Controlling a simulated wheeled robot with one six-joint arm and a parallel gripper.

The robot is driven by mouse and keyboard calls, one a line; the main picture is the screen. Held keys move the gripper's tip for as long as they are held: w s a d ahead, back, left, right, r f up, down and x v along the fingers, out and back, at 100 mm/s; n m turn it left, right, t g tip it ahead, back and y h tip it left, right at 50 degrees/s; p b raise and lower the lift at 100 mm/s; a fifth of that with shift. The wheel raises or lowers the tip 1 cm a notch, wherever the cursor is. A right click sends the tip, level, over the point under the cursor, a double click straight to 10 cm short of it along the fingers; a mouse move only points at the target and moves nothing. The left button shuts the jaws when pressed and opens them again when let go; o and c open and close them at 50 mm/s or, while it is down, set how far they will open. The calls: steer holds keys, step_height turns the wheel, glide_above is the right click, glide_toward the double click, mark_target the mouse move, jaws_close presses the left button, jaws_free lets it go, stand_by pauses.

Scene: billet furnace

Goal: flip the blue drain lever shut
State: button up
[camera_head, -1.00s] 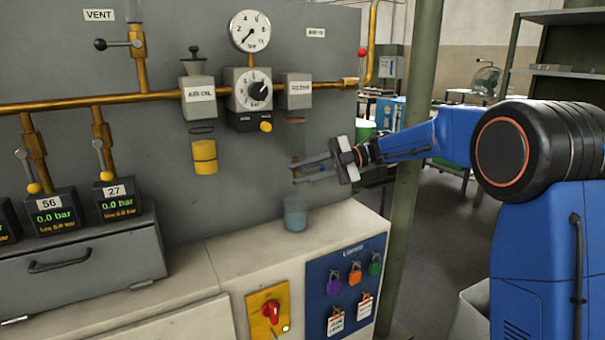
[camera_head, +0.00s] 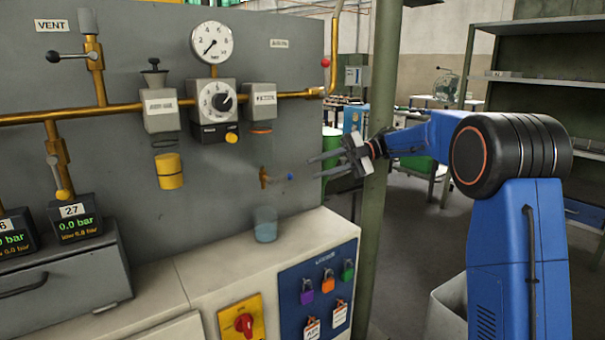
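The blue drain lever (camera_head: 290,176) is a small blue tip at the right of a brass drain valve (camera_head: 264,178). The valve sits below the filter unit (camera_head: 260,103) on the grey panel, above a clear cup (camera_head: 265,224). The lever appears to point right, roughly level. My gripper (camera_head: 312,168) is to the right of the lever, its two fingers pointing left and spread apart with nothing between them. The fingertips look close to the blue tip in the picture, but I cannot tell the depth gap.
A green post (camera_head: 380,120) stands behind my gripper. A yellow plate with a red rotary switch (camera_head: 243,324) and a blue lockout board (camera_head: 317,290) with padlocks are on the cabinet front below.

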steer(key=shift+v, duration=1.35)
steer(key=shift+r, duration=0.1)
